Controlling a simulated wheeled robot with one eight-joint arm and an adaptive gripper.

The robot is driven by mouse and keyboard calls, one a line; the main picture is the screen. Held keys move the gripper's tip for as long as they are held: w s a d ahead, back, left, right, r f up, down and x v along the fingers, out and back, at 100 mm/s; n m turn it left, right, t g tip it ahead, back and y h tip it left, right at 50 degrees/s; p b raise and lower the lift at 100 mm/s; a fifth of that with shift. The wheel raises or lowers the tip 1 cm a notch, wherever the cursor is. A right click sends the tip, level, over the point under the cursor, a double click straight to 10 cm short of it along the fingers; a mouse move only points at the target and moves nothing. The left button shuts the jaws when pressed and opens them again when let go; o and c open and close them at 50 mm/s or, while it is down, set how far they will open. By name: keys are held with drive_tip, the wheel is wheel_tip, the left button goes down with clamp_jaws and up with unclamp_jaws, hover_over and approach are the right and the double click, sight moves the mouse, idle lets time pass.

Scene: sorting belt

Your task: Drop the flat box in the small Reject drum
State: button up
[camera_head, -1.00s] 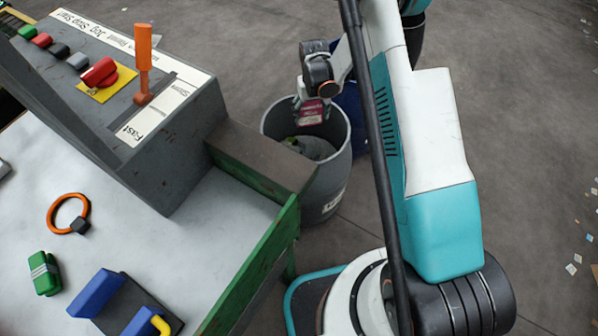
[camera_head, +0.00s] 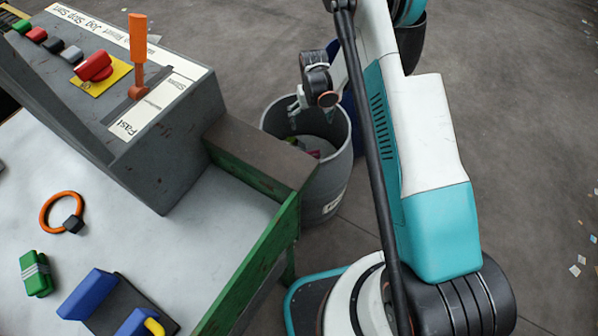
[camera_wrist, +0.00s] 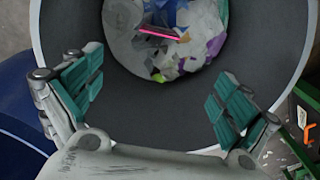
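My gripper (camera_head: 296,108) is over the mouth of a grey drum (camera_head: 336,182), whose label I cannot read. In the wrist view, my gripper (camera_wrist: 158,88) is open, with its green-padded fingers wide apart and nothing between them. The flat box (camera_wrist: 160,33) shows as a thin pink-red edge inside the drum (camera_wrist: 275,50), on top of crumpled mixed scraps and apart from my fingers. In the head view only a small reddish bit of the box (camera_head: 314,153) shows inside the drum.
A blue drum (camera_wrist: 20,120) stands beside the grey one, and a dark bin (camera_head: 409,45) stands farther back. The belt table (camera_head: 215,215) with a green edge and control console (camera_head: 175,150) is at left.

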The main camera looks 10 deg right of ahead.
wheel_tip(320, 180, up, 12)
idle(0.8)
idle(0.3)
